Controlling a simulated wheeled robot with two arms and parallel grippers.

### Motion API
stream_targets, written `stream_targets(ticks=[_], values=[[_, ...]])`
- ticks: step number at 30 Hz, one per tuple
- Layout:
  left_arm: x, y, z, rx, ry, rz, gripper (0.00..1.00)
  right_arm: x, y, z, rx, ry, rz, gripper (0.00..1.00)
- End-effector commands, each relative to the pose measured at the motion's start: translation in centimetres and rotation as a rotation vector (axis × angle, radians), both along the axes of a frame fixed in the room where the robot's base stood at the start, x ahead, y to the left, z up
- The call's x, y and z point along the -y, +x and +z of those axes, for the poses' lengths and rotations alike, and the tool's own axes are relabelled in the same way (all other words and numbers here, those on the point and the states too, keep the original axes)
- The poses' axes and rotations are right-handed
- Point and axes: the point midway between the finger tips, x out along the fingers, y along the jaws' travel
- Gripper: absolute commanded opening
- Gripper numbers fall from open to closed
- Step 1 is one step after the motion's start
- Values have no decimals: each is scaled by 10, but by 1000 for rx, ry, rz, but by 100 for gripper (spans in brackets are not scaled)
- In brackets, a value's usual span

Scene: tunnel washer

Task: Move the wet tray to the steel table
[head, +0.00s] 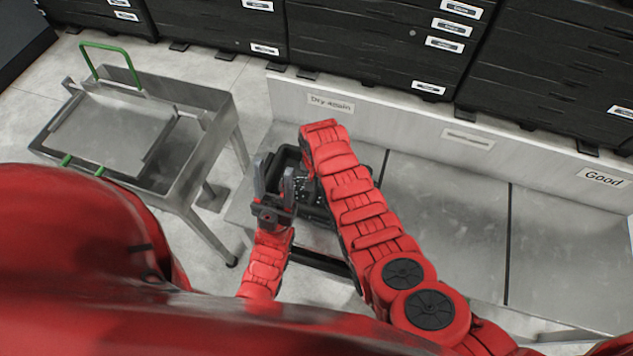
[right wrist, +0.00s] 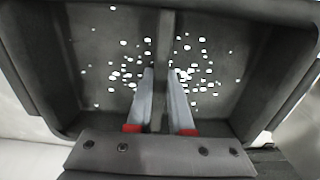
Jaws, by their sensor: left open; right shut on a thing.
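The wet tray (head: 316,213) is black and lies over the left, "Dry Again" part of the steel table (head: 440,205) in the head view; I cannot tell whether it rests there. In the right wrist view the wet tray (right wrist: 100,62) fills the picture, with white droplet-like spots on its floor and a middle divider. My right gripper (right wrist: 161,76) is shut on that divider, one finger on each side. In the head view my right arm hides it. My left gripper (head: 274,184) is open and empty, fingers pointing up, at the tray's left side.
A steel cart (head: 195,165) with a green handle (head: 105,50) stands at the left. The table's middle and right parts, the latter marked "Good" (head: 604,178), look bare. Black cabinets (head: 380,40) line the back. A dark thing (head: 325,263) shows at the table's front, partly hidden.

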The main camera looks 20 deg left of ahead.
Motion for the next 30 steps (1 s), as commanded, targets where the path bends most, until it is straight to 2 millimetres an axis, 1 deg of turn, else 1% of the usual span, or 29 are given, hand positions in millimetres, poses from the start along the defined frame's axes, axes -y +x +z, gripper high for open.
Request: stream_targets(ticks=[6,7,11,12,19,22,24,26,30], values=[[0,0,-4,0,0,0,50,0,0,-4,0,0,-1,0],[0,0,-3,0,0,0,50,0,0,-3,0,0,-1,25],[0,0,-2,0,0,0,50,0,0,-2,0,0,-1,48],[0,0,-2,0,0,0,50,0,0,-2,0,0,-1,49],[0,0,-2,0,0,0,50,0,0,-2,-1,-1,-1,49],[0,0,2,0,0,0,50,0,0,3,-1,0,0,49],[0,0,-1,0,0,0,50,0,0,2,-1,0,0,49],[0,0,-3,0,0,0,50,0,0,6,-2,-1,-1,49],[0,0,-6,0,0,0,50,0,1,20,1,1,-1,49]])
